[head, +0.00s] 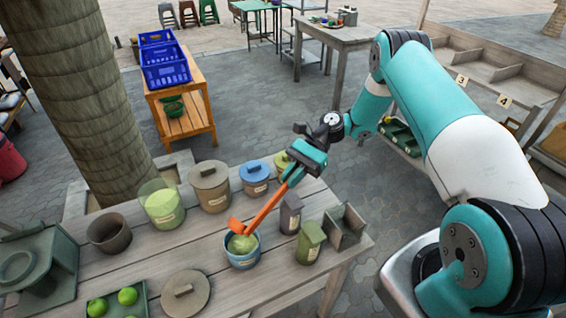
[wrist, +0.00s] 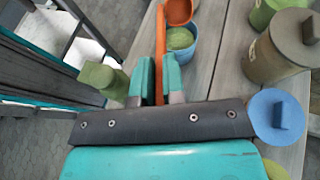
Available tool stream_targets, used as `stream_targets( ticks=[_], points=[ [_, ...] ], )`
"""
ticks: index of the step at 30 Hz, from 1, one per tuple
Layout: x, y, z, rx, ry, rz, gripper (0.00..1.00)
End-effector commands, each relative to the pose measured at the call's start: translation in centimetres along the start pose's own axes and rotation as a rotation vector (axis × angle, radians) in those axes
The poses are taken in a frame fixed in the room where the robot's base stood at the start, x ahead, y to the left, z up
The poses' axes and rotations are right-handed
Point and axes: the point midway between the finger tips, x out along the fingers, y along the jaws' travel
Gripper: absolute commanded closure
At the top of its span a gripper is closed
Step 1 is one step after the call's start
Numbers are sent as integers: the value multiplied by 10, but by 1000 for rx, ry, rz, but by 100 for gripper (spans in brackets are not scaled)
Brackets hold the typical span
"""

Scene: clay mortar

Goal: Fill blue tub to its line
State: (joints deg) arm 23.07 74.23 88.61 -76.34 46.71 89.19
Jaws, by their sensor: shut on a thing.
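The blue tub (head: 242,262) stands open on the wooden table, with a rounded green heap inside; its line cannot be made out. It also shows in the wrist view (wrist: 188,57). My gripper (head: 291,176) is shut on the handle of an orange scoop (head: 264,212), up and to the right of the tub. The handle slants down to the left, and the scoop's head is at the tub's back-left rim; whether it touches is unclear. In the wrist view the scoop (wrist: 160,42) runs away between the fingers (wrist: 155,78). I cannot tell what the scoop holds.
A grey canister (head: 290,214) and a green canister (head: 310,243) stand close right. A loose brown lid (head: 185,296) lies front left.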

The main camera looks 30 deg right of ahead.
Motion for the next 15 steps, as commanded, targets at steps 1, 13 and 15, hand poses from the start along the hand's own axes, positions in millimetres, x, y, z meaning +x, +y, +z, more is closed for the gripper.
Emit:
stream_targets(
  ticks=[1, 13, 15],
  points=[
    [0, 0, 4, -4, 7, 7, 100],
    [17, 3, 49, -49, 286, 10, 100],
    [21, 4, 58, -59, 350, 8, 100]
  ],
)
